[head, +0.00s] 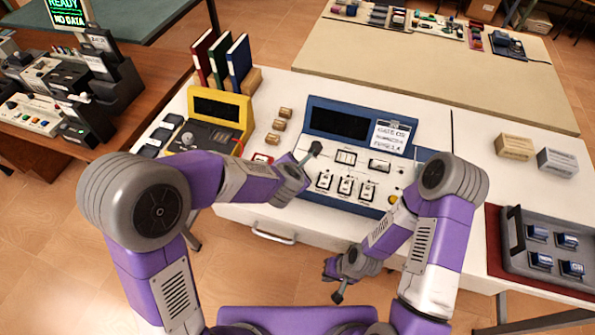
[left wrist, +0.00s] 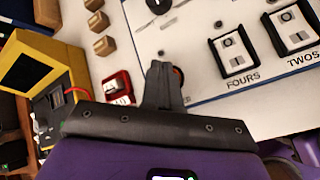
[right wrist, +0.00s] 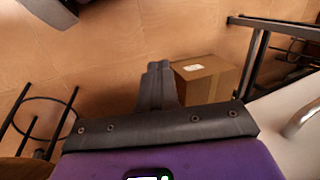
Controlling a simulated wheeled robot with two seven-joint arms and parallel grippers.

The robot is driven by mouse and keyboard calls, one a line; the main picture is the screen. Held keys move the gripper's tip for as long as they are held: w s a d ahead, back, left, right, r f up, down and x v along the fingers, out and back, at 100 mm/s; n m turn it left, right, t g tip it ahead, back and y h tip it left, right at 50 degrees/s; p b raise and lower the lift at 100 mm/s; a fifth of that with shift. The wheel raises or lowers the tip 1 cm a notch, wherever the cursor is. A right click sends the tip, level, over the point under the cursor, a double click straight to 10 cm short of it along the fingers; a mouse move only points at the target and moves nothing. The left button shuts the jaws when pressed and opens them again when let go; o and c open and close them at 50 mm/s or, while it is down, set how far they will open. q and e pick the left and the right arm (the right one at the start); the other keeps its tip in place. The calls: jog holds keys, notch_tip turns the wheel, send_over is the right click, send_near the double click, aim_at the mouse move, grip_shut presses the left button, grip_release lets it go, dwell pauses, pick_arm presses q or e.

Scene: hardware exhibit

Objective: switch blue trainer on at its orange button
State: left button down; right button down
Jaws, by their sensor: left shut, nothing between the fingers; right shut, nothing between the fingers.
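The blue trainer (head: 340,120) stands on the white table, with a dark screen, a white card and a light panel of switches. The left wrist view shows its panel with the FOURS switch (left wrist: 234,55). A round orange-red part (left wrist: 178,74), which looks like the button, peeks out behind my left fingers, mostly hidden; I cannot tell whether they touch it. My left gripper (head: 315,149) is shut and empty over the panel's left side; it also shows in the left wrist view (left wrist: 158,68). My right gripper (head: 338,296) is shut and empty, low before the table.
A yellow device (head: 221,106) and small wooden blocks (head: 279,125) stand left of the trainer, with a red-framed item (left wrist: 117,84) near my left fingers. A grey tray (head: 547,222) lies at the right. A cardboard box (right wrist: 207,80) is on the floor.

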pick_arm(q)
jog(key=shift+f, duration=0.15)
dwell(0.4)
jog(key=shift+f+b, duration=0.35)
jog(key=shift+b, duration=0.15)
jog(key=shift+r, duration=0.1)
jog(key=shift+r+p, duration=0.4)
jog(key=shift+p, duration=0.05)
notch_tip(320, 180, up, 6)
jog(key=p, duration=0.5)
jog(key=shift+p, duration=0.3)
